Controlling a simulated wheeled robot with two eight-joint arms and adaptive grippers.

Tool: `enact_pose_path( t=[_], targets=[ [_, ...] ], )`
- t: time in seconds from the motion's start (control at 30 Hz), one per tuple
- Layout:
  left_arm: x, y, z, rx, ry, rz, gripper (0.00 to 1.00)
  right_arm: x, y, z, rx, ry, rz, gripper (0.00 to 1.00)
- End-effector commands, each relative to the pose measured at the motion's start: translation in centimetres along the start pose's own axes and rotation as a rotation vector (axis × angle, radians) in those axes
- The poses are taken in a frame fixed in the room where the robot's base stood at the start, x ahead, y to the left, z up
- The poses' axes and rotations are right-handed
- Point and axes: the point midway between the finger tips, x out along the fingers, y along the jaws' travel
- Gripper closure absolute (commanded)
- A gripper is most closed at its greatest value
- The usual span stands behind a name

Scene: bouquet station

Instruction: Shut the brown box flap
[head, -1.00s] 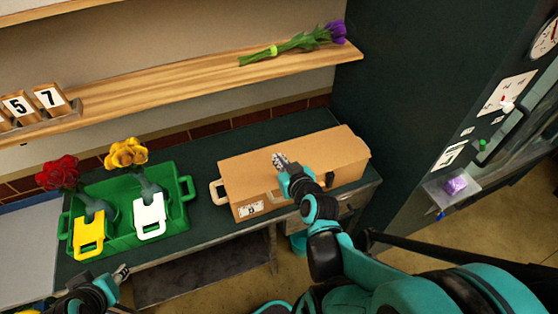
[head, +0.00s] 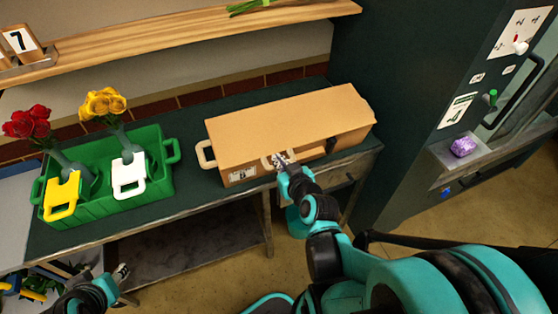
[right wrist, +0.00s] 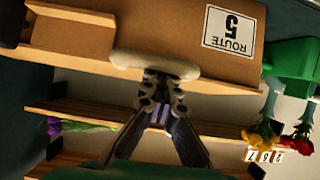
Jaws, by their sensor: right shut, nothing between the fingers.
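The long brown box (head: 290,118) stands on the dark green counter, and its top looks flat and covered in the head view. I cannot make out a separate raised flap. My right gripper (head: 279,160) is shut and empty at the box's front side, by a cream handle. In the right wrist view the box front (right wrist: 170,25) fills the top, and the cream handle (right wrist: 155,65) lies just beyond the fingertips (right wrist: 160,88); whether they touch it I cannot tell. My left gripper (head: 121,273) is low at the left, away from the box, its fingers unclear.
A green crate (head: 165,185) with red flowers (head: 27,124) and yellow flowers (head: 103,103) stands left of the box. A wooden shelf (head: 180,36) runs above the counter. A dark cabinet (head: 400,100) stands at the right. Bare counter (head: 190,204) lies between crate and box.

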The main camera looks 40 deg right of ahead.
Motion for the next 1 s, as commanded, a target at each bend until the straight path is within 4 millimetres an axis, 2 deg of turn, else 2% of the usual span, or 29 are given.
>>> enact_pose_path(
  t=[0.1,0.63,1.0],
  targets=[
    [0.3,0.0,0.2,0.000,0.000,0.000,0.60,0.2,0.0,0.5,-0.002,-0.006,-0.002,1.00],
    [0.3,0.0,0.2,0.000,0.000,0.000,0.60,0.1,0.0,0.3,-0.001,-0.003,-0.001,1.00],
    [0.3,0.0,0.2,0.000,0.000,0.000,0.60,-1.0,-0.1,-2.0,-0.001,-0.003,-0.001,1.00]
  ],
)
